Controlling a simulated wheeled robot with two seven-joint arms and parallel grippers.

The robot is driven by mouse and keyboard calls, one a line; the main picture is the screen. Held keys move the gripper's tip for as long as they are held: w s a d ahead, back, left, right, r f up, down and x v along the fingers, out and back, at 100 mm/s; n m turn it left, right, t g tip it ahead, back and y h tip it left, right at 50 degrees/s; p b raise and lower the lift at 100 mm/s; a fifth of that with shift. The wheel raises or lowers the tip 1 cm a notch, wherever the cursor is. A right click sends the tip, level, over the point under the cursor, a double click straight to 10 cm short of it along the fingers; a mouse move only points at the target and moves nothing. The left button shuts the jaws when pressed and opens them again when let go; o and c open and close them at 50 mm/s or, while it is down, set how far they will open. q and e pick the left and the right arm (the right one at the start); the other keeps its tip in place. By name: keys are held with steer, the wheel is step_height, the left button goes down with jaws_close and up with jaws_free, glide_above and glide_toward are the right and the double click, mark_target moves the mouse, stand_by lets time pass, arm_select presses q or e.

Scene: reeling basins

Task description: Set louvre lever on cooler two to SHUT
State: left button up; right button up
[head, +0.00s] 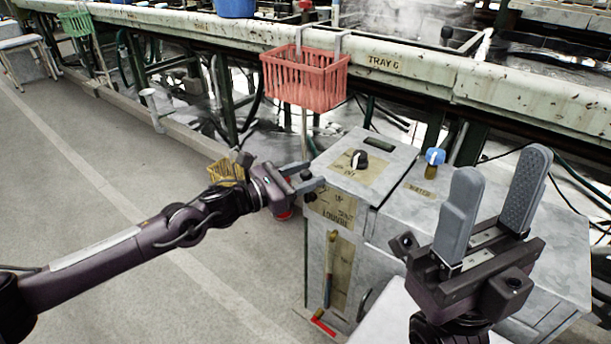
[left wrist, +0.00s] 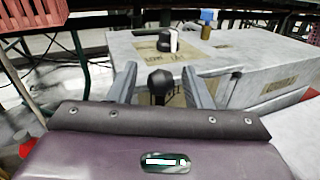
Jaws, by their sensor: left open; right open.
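The cooler (head: 375,165) is a grey box with a dark dial (head: 359,159) on a tan label on top. Its front bears a tan plate (head: 338,205) lettered LOUVRE. My left gripper (head: 313,178) is open at the upper front edge of the cooler. In the left wrist view a dark rounded knob (left wrist: 160,86) shows between its two fingers (left wrist: 160,82), apparently the louvre lever's end; the fingers are not closed on it. The lever's shaft and setting cannot be made out. My right gripper (head: 498,205) is open and empty in front of the cooler's right part.
A blue-topped valve (head: 434,158) stands beside a WATER label. A red basket (head: 305,78) hangs from the long bench (head: 430,70) above and behind. A yellow basket (head: 226,172) is behind my left arm. A thin rod (head: 330,268) runs down the cooler's front.

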arm_select(q)
jaws_close()
steer(key=shift+d, duration=0.1)
steer(key=m, duration=0.1)
steer(key=s+d+m+y, duration=0.1)
steer(key=shift+d+f+m+b, duration=0.1)
steer(key=shift+d+m+b, duration=0.15)
steer(key=shift+m+b, duration=0.05)
jaws_free()
